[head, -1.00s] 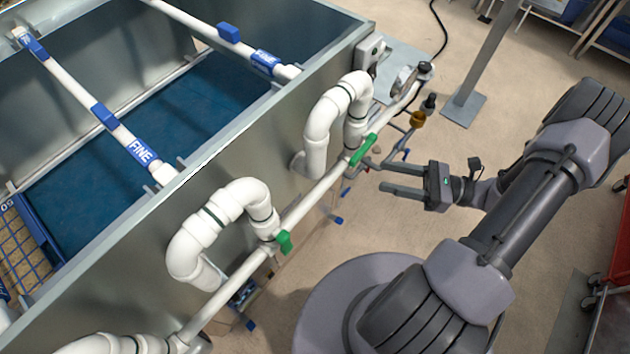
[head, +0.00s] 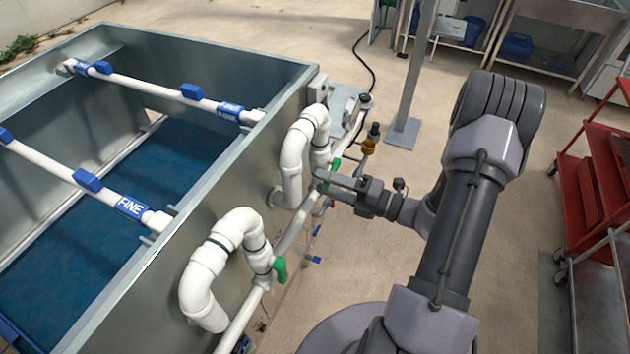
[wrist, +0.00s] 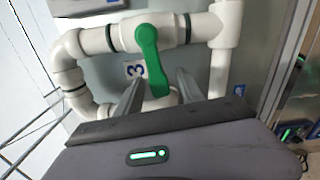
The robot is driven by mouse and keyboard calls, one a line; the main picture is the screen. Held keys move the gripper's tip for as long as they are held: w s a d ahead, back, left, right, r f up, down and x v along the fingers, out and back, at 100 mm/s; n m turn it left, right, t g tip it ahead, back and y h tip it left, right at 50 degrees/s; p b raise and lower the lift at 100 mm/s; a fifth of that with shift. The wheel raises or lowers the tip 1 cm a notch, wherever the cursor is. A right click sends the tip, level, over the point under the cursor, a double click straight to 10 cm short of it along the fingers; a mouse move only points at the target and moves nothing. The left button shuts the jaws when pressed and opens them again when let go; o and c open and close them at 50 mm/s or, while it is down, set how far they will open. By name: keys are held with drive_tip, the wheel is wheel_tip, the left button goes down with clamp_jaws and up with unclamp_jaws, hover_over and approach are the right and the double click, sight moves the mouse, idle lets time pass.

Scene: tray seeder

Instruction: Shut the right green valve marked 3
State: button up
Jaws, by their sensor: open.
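The right valve has a green lever (wrist: 151,58) on a white pipe. A label with a blue 3 (wrist: 134,70) is beside it. In the wrist view the lever points down, crosswise to the pipe it sits on. In the head view this green valve (head: 335,164) is partly hidden by my gripper (head: 318,182). My gripper (wrist: 158,78) is open, with one finger on each side of the lever's lower end in the wrist view. I cannot tell whether either finger touches it.
Another green valve (head: 280,269) sits nearer on the same pipework (head: 296,222). White pipe loops (head: 291,168) rise beside the metal tank (head: 220,165). A brass-coloured fitting (head: 368,146) and a grey post (head: 412,90) are beyond. A red cart (head: 590,165) is at the right.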

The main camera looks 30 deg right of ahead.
drive_tip(key=x, duration=0.3)
drive_tip(key=shift+a, duration=0.15)
clamp_jaws()
idle(1.3)
